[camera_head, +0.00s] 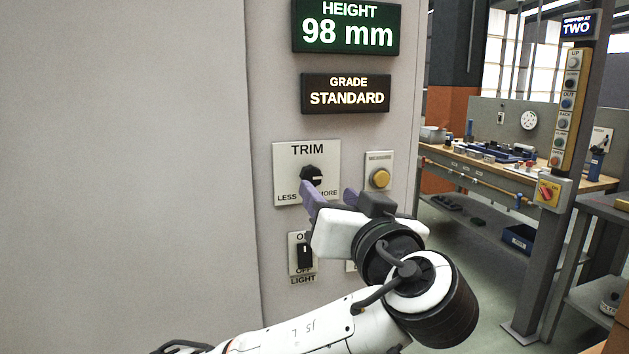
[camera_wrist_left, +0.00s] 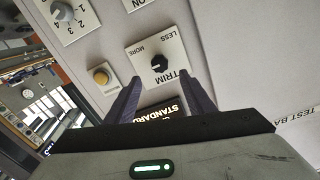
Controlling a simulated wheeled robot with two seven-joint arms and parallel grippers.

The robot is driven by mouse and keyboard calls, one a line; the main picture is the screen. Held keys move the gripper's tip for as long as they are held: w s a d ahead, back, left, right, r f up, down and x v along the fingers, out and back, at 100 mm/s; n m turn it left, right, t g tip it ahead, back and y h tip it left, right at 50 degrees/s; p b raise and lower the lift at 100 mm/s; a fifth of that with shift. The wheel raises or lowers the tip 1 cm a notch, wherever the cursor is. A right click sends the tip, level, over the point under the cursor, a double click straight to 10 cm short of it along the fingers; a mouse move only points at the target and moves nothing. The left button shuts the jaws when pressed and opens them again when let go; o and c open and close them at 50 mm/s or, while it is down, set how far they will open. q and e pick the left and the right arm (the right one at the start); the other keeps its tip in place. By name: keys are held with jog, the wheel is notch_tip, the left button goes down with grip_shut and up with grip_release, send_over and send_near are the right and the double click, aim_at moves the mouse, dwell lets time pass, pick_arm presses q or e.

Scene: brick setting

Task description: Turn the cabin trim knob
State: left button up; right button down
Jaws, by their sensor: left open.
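The trim knob (camera_head: 312,175) is a small black dial on a white plate marked TRIM, LESS and MORE, on the grey cabin wall. It also shows in the left wrist view (camera_wrist_left: 159,63). My left gripper (camera_head: 330,189) is open, with purple fingers pointing at the wall. In the head view its left fingertip overlaps the knob's lower edge. In the left wrist view the knob lies beyond the fingertips (camera_wrist_left: 165,82), roughly between their lines, with nothing between the fingers. I cannot tell whether a finger touches the plate. My right gripper is not in view.
A yellow button (camera_head: 380,178) is right of the trim plate. A black light switch (camera_head: 305,255) is below it. Displays above read HEIGHT 98 mm (camera_head: 346,27) and GRADE STANDARD (camera_head: 346,93). A workbench (camera_head: 480,181) and a post with buttons (camera_head: 570,90) stand at right.

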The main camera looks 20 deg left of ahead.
aim_at(313, 178)
pick_arm(q)
jog(key=p+x, duration=0.2)
jog(key=x, duration=0.7)
jog(key=shift+w+a, duration=0.15)
jog(key=shift+w, duration=0.05)
jog(key=shift+f, duration=0.1)
jog(key=c, duration=1.1)
